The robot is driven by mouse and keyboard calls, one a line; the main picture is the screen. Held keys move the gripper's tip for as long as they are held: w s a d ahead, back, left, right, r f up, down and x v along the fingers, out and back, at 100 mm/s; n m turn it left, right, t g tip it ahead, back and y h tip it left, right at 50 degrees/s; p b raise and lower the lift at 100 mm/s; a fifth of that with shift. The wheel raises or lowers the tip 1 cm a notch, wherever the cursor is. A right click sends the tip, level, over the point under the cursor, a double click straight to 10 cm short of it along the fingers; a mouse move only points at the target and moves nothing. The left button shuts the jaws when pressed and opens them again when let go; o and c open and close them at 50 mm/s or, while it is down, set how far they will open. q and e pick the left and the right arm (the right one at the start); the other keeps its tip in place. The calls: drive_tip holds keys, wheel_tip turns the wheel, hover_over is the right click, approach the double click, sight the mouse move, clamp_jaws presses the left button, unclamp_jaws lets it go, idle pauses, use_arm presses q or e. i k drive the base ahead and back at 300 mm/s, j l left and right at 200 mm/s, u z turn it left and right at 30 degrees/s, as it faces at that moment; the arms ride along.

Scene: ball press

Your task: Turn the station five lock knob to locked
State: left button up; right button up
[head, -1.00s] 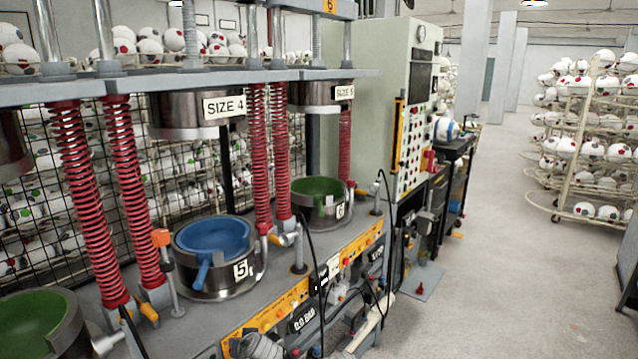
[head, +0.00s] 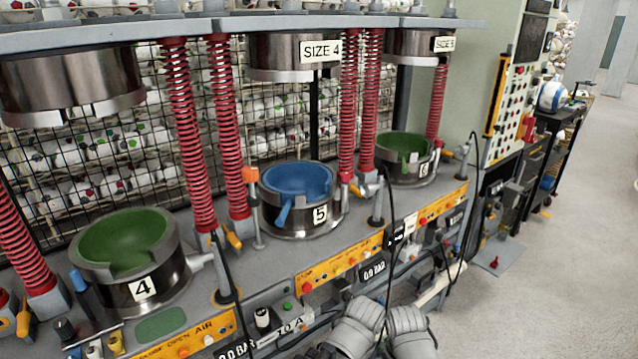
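Station five has a blue bowl (head: 297,180) in a steel mould marked with a "5" label (head: 320,215), with a blue handle (head: 285,208) at its front. An orange panel (head: 340,263) with small buttons and a red knob (head: 307,287) runs along the bench edge below it.
Station four's green bowl (head: 125,240) is left and station six's green bowl (head: 402,146) is right. Red springs (head: 190,130) stand between stations. Black cables hang at the right. The floor (head: 550,270) is open there.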

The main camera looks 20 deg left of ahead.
sight(344, 177)
drive_tip(key=l+u, duration=0.1)
drive_tip(key=u, duration=0.35)
drive_tip(key=i+l+u, duration=0.1)
drive_tip(key=u, duration=0.4)
drive_tip(key=l+u, duration=0.35)
drive_tip(key=l, duration=0.4)
drive_tip(key=k+l+u, duration=0.1)
drive_tip(key=l+u, duration=0.25)
drive_tip(key=l, duration=0.45)
drive_tip(key=k+l, duration=0.1)
drive_tip(key=l, duration=0.9)
drive_tip(key=k+u, duration=0.05)
